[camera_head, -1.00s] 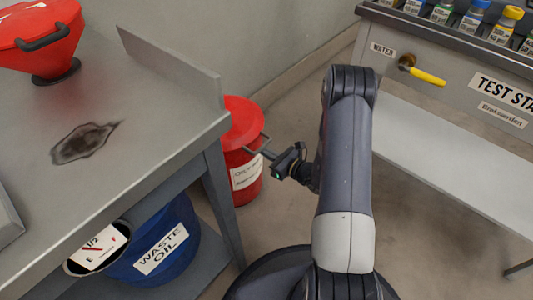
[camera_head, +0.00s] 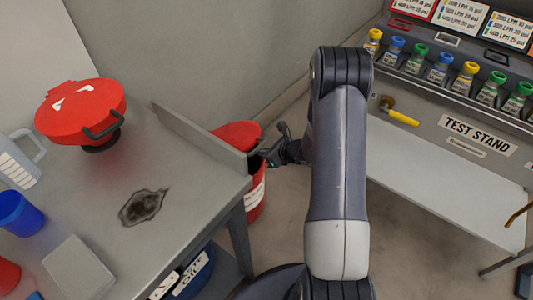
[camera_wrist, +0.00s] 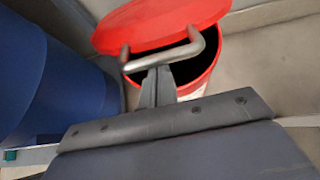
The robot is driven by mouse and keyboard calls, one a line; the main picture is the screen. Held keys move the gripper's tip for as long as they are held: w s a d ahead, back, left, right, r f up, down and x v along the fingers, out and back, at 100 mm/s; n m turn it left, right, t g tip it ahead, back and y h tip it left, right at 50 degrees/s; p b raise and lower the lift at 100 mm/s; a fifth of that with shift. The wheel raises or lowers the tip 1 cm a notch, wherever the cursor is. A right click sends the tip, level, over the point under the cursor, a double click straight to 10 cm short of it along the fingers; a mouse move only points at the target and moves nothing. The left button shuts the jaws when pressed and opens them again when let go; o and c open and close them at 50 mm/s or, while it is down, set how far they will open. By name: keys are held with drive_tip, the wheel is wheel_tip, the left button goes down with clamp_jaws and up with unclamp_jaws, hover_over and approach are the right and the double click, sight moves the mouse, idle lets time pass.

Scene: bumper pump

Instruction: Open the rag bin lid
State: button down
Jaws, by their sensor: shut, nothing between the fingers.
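The red rag bin (camera_head: 256,200) stands on the floor beyond the right end of the steel bench. Its red lid (camera_head: 237,132) is tilted up, with a dark gap at the front showing the inside. In the wrist view the raised lid (camera_wrist: 160,22) carries a grey metal handle (camera_wrist: 195,48), and the black opening lies below it. My gripper (camera_head: 266,157) is at the lid's front edge. In the wrist view its fingers (camera_wrist: 157,72) are shut, with their tips right at the handle bar; nothing shows between them. Whether the tips press on the bar is unclear.
The steel bench (camera_head: 200,185) with an upright end plate stands close left of the bin. A blue waste oil bin (camera_head: 195,275) is underneath. The test stand (camera_head: 440,180) is at right; floor lies between.

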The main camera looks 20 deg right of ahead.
drive_tip(key=w+a+r+p, duration=0.6)
drive_tip(key=w+r+p, duration=0.3)
drive_tip(key=r+p, duration=0.1)
drive_tip(key=w+a+r+g+h+p, duration=0.1)
drive_tip(key=w+a+r+p, duration=0.6)
drive_tip(key=p, duration=0.5)
drive_tip(key=shift+w+r+g, duration=0.3)
drive_tip(key=shift+w+r, duration=0.75)
drive_tip(key=shift+r, duration=0.6)
drive_tip(key=shift+f, duration=0.1)
